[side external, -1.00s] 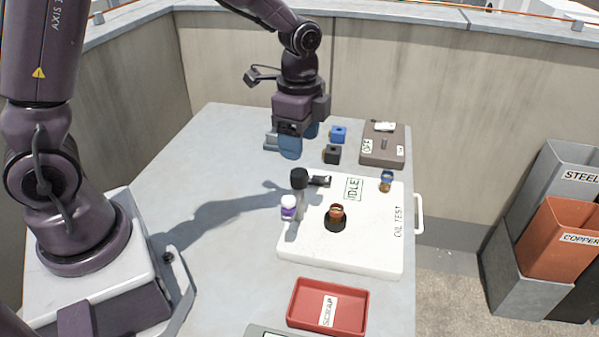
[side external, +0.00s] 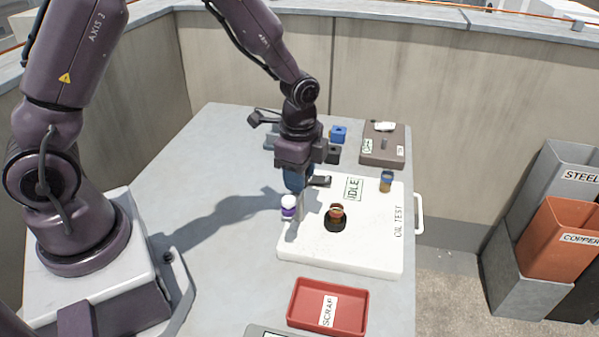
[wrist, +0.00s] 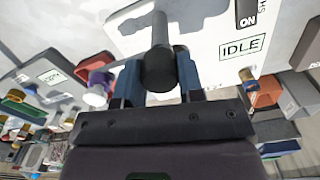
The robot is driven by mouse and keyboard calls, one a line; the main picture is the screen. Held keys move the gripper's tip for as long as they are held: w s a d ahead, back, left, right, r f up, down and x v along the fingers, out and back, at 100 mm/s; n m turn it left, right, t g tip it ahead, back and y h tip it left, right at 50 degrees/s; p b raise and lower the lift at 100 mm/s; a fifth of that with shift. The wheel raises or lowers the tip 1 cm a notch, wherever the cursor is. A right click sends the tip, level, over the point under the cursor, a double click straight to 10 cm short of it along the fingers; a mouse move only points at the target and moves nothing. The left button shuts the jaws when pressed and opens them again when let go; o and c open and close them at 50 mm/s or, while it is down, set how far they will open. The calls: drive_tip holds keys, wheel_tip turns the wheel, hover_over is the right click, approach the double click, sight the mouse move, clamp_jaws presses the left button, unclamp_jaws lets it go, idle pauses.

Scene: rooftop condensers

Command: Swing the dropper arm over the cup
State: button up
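The dropper stand's grey post (side external: 300,208) rises from the white test board (side external: 365,245). A purple-and-white dropper (side external: 288,206) sits beside the post, left of it; it also shows in the wrist view (wrist: 97,90). A dark round knob (wrist: 158,70) tops the post. An amber cup (side external: 336,211) sits in a black ring, right of the post and apart from the dropper. My gripper (side external: 297,186) is over the post top. In the wrist view its blue fingers (wrist: 157,80) stand on either side of the knob, seemingly open; contact is unclear.
A black switch (side external: 320,181) and an IDLE label lie close to my gripper. A small amber-and-blue jar (side external: 386,181) stands at the board's right. A red scrap tray (side external: 327,304) is in front.

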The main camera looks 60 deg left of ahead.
clamp_jaws()
drive_tip(key=n, duration=0.4)
drive_tip(key=shift+n, duration=0.3)
drive_tip(key=n, duration=0.3)
drive_tip(key=shift+n, duration=0.3)
drive_tip(key=n, duration=0.5)
drive_tip(key=shift+n, duration=2.4)
drive_tip(key=shift+a, duration=0.1)
drive_tip(key=o, duration=0.8)
unclamp_jaws()
drive_tip(key=shift+c, duration=0.2)
